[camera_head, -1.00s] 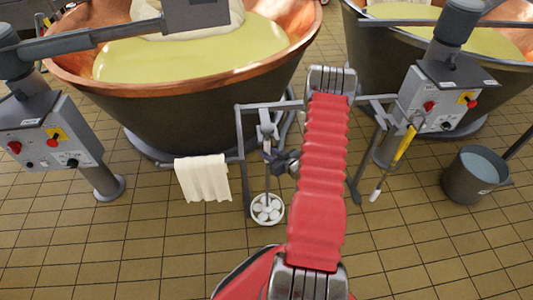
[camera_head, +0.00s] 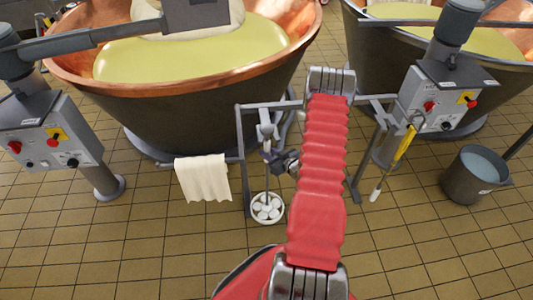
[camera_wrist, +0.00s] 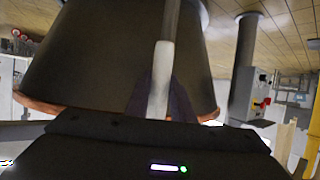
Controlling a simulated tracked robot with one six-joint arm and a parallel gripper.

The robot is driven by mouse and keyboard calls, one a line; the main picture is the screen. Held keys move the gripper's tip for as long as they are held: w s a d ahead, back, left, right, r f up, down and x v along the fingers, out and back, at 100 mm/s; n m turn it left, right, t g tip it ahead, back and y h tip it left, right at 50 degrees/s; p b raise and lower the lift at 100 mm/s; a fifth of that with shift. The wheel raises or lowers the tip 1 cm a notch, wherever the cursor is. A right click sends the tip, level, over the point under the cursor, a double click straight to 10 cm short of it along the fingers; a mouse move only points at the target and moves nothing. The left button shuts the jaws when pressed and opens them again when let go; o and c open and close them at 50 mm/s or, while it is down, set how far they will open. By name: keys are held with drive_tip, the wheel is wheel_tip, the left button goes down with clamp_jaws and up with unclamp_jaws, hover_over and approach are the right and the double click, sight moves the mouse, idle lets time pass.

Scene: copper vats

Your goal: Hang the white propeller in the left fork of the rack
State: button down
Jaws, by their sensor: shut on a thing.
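The white propeller (camera_head: 267,208) hangs upright, its round perforated disc low above the floor. Its pale shaft runs up to the left part of the grey rack (camera_head: 242,150). My gripper (camera_head: 272,156) is shut on the shaft from the right, partly hidden by my red-sleeved arm. In the wrist view the shaft (camera_wrist: 161,70) stands between the dark fingers of my gripper (camera_wrist: 158,100). The left fork (camera_head: 266,128) is at the shaft's upper end; I cannot tell whether the shaft sits in it or is just in front.
A cream cloth (camera_head: 203,178) hangs on the rack's left bar. A yellow-handled tool (camera_head: 404,145) hangs at the right. A large copper vat (camera_head: 190,110) stands behind the rack. A grey bucket (camera_head: 474,175) stands on the right. The tiled floor in front is clear.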

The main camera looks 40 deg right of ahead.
drive_tip(key=shift+d, duration=0.15)
drive_tip(key=c, duration=1.5)
unclamp_jaws()
drive_tip(key=shift+o, duration=0.2)
drive_tip(key=shift+f, duration=0.1)
drive_tip(key=shift+s, duration=0.1)
drive_tip(key=v, duration=1.3)
drive_tip(key=shift+s, duration=0.25)
